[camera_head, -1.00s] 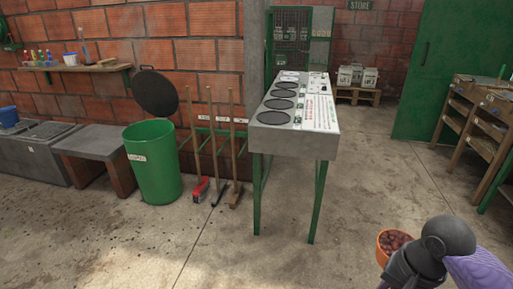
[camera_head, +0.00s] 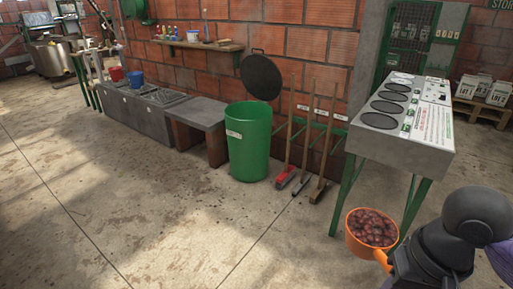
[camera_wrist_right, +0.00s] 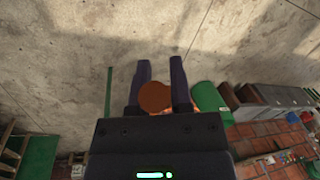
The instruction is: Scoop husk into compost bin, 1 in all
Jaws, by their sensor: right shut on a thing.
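The green compost bin (camera_head: 249,150) stands on the floor against the brick wall, with its round dark lid (camera_head: 261,76) raised behind it. My right gripper (camera_head: 388,262) is shut on the handle of an orange scoop (camera_head: 355,243) at the lower right of the head view. The scoop is upright and full of dark red husk (camera_head: 372,226). It is apart from the bin, to its right and nearer to me. In the right wrist view the scoop (camera_wrist_right: 154,98) shows between the fingers, and the bin (camera_wrist_right: 206,95) is to its right. My left gripper is not in view.
Several long-handled tools (camera_head: 308,140) lean on the wall right of the bin. A panel table (camera_head: 400,140) on green legs stands behind the scoop. A low stone bench (camera_head: 195,113) is left of the bin. The floor (camera_head: 190,225) in front is clear.

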